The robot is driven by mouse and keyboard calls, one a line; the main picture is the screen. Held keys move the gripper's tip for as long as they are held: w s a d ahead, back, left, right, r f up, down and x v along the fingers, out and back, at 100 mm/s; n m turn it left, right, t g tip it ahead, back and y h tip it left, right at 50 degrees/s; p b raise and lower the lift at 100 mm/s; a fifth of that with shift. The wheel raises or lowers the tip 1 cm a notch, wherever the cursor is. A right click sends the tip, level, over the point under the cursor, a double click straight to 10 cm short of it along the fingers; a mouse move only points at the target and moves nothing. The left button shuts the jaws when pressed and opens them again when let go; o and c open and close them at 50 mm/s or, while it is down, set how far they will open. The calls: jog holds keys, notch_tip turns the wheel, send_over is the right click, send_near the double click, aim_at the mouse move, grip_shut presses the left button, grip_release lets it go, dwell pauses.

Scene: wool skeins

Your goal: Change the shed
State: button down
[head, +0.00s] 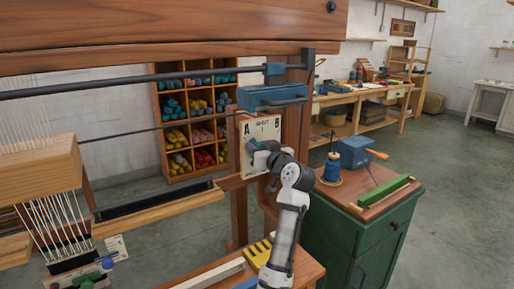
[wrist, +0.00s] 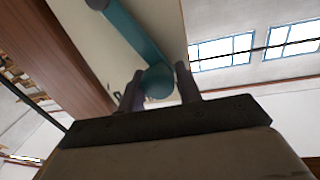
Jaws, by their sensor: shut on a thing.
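A cream plate (head: 263,132) marked A at its left and B at its right is fixed to the loom's wooden post. The wrist view shows a teal lever (wrist: 136,36) with a rounded knob (wrist: 158,82) against this plate (wrist: 160,20). My gripper (head: 254,148) is at the lower left part of the plate in the head view. In the wrist view my gripper (wrist: 158,78) has its two dark fingers on either side of the knob, shut on it. The head view mostly hides the lever behind my gripper, so I cannot tell which letter it points to.
The loom's beam (head: 150,55) and dark rods cross above and left of my arm. A blue box (head: 272,97) sits just above the plate. A green cabinet (head: 352,228) with a blue winder (head: 355,152) stands at the right. A bench with a yellow item (head: 258,252) is below.

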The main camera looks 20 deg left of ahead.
jog(key=w+d+m+p, duration=0.1)
jog(key=w+r+m, duration=0.1)
jog(key=shift+d+m+p, duration=0.3)
jog(key=shift+d+p, duration=0.05)
jog(key=shift+p, duration=0.05)
jog(key=w+d+m+p, duration=0.2)
jog(key=m, duration=0.1)
jog(key=shift+w+f+g, duration=0.1)
jog(key=shift+w+g, duration=0.05)
jog(key=shift+g, duration=0.25)
jog(key=shift+w+d+f+m+p, duration=0.25)
jog(key=shift+w+m+p, duration=0.15)
jog(key=shift+m, duration=0.2)
jog(key=shift+w+d+f+m+p, duration=0.1)
jog(key=shift+w+d+m+p, duration=0.2)
jog(key=shift+m, duration=0.3)
jog(key=shift+w+d+f+m+g+p, duration=0.2)
jog(key=shift+w+d+f+m+g, duration=0.1)
jog(key=shift+w+m, duration=0.15)
jog(key=shift+w+d+f+m+g+p, duration=0.2)
jog(key=shift+w+f+m, duration=0.1)
jog(key=shift+m, duration=0.25)
jog(key=c, duration=1.1)
grip_release()
jog(key=shift+o, duration=0.2)
jog(key=shift+r, duration=0.1)
jog(key=shift+s, duration=0.1)
